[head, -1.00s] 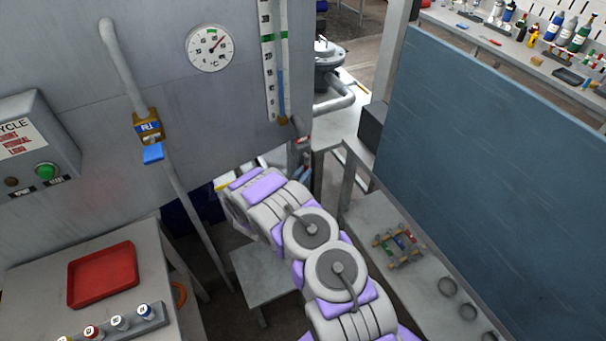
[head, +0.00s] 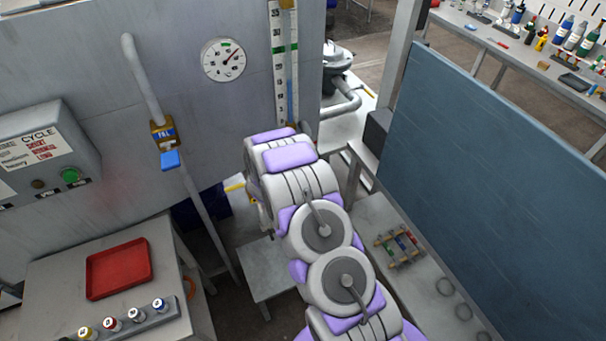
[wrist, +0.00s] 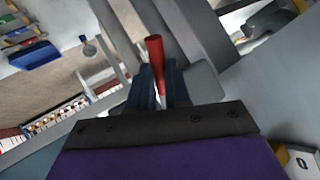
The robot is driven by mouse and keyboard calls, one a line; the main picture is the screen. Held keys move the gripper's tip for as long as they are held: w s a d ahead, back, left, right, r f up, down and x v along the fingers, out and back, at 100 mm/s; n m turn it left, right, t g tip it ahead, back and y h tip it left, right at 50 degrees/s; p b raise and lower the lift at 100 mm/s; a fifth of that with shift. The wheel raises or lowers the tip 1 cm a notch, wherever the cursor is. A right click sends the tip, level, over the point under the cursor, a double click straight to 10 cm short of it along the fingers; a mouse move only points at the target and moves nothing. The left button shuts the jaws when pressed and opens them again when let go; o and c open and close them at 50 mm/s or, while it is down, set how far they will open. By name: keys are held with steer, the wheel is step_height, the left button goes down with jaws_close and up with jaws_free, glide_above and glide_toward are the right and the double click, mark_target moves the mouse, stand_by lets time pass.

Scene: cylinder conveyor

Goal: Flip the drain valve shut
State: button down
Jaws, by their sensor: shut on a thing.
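A red handle (wrist: 155,52), which looks like the drain valve's lever, stands up between the dark fingers of my gripper (wrist: 160,88) in the wrist view. The fingers are shut on it. In the head view my own arm hides the gripper and the drain valve near the bottom of the sight glass. The valve's body and exact lever angle cannot be made out.
The fill valve (head: 163,136) with a blue handle (head: 170,160) is on the tank wall. A dial gauge (head: 223,60) and sight glass (head: 289,75) are above my arm. A red tray (head: 118,268) is at lower left; a blue panel (head: 490,190) stands at right.

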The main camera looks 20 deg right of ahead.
steer(key=shift+a+r+m+g+y+p, duration=0.15)
steer(key=shift+r+m+y, duration=0.35)
steer(key=shift+r+y, duration=0.6)
steer(key=shift+d+r+m+g+y+p, duration=0.15)
steer(key=shift+r+m+y, duration=0.4)
steer(key=shift+y, duration=1.1)
steer(key=shift+a+r+m+g+y+p, duration=0.1)
steer(key=shift+r+m+g+y+p, duration=0.25)
steer(key=shift+r+y, duration=0.8)
steer(key=shift+f, duration=0.25)
steer(key=c, duration=1.1)
jaws_free()
steer(key=shift+d+y, duration=0.2)
steer(key=shift+y, duration=0.1)
steer(key=shift+a, duration=0.1)
